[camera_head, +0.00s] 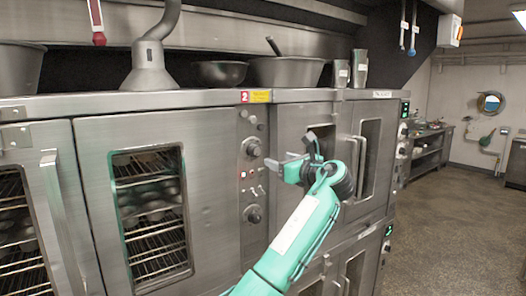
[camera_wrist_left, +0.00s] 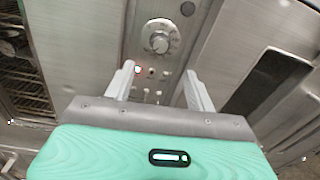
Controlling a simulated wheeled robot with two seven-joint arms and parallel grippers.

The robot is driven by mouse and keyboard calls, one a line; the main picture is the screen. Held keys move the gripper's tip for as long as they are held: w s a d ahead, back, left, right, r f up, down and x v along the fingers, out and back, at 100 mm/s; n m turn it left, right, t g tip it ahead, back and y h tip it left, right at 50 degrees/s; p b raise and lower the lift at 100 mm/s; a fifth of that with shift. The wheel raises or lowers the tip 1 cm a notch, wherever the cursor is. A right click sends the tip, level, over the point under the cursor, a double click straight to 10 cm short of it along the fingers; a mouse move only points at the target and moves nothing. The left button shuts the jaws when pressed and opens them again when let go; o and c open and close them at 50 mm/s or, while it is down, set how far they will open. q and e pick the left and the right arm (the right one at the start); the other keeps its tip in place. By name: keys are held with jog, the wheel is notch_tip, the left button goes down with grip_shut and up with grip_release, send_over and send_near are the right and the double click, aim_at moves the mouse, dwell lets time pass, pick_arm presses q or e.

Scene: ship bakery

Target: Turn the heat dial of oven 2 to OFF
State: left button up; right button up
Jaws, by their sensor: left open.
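Oven 2 (camera_head: 215,180) is a steel oven with a red "2" label (camera_head: 244,97) at its top edge. Its control strip carries an upper dial (camera_head: 253,148) and a lower dial (camera_head: 254,214), with a red light and small switches between them. The upper dial also shows in the left wrist view (camera_wrist_left: 160,42), a round knob on a marked plate just beyond the fingertips. Its exact setting is too small to read. My left gripper (camera_head: 283,163) is open and empty, apart from the dial; its fingers (camera_wrist_left: 160,82) point at the strip below the knob.
A second steel oven (camera_head: 295,125) stands to the right, close to my left arm. Pots and a bowl (camera_head: 220,72) stand on top. The oven's glass door (camera_head: 150,210) is shut over racks. Open floor (camera_head: 450,220) lies at the right.

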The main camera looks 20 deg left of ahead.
aim_at(257, 151)
pick_arm(q)
jog(key=p+x, duration=0.4)
jog(key=x, duration=0.7)
jog(key=shift+w, duration=0.1)
jog(key=shift+w+a+p, duration=0.3)
jog(key=shift+a, duration=0.15)
jog(key=shift+f, duration=0.1)
jog(key=shift+c, duration=1.1)
jog(key=c, duration=0.8)
pick_arm(e)
jog(key=r, duration=0.5)
jog(key=shift+w+a, duration=0.15)
jog(key=shift+a, duration=0.1)
